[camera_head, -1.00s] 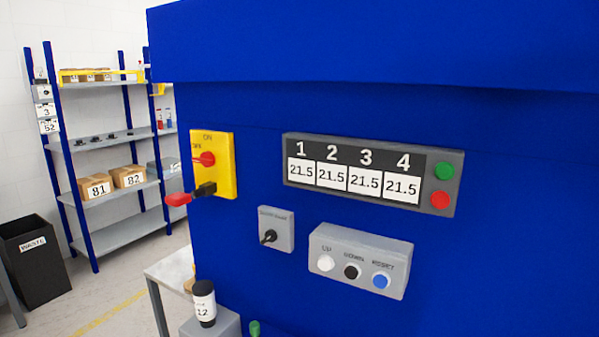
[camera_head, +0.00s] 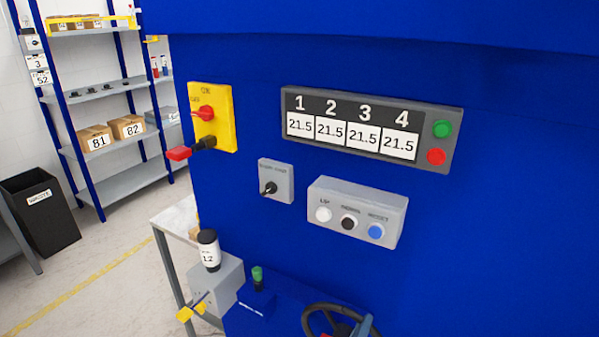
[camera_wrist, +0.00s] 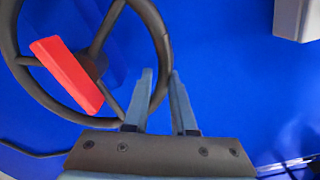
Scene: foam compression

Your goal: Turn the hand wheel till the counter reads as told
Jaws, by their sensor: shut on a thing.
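The hand wheel (camera_head: 312,313) is dark, with a red part at its middle, at the bottom edge of the head view and partly cut off. In the wrist view the wheel (camera_wrist: 20,73) fills the upper left, with a red bar (camera_wrist: 66,75) across its hub. My gripper (camera_wrist: 161,72) has its two blue-grey fingers on either side of the wheel's right rim and is shut on it. A little of my gripper (camera_head: 368,322) shows beside the wheel in the head view. The counter (camera_head: 350,134) has several numbered windows, each reading 21.5.
The blue machine carries a yellow switch plate (camera_head: 225,118) with a red knob, a small grey selector box (camera_head: 282,183), and a button box (camera_head: 388,195). A green-topped knob (camera_head: 257,277) and a black-and-white bottle (camera_head: 209,252) stand left of the wheel.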

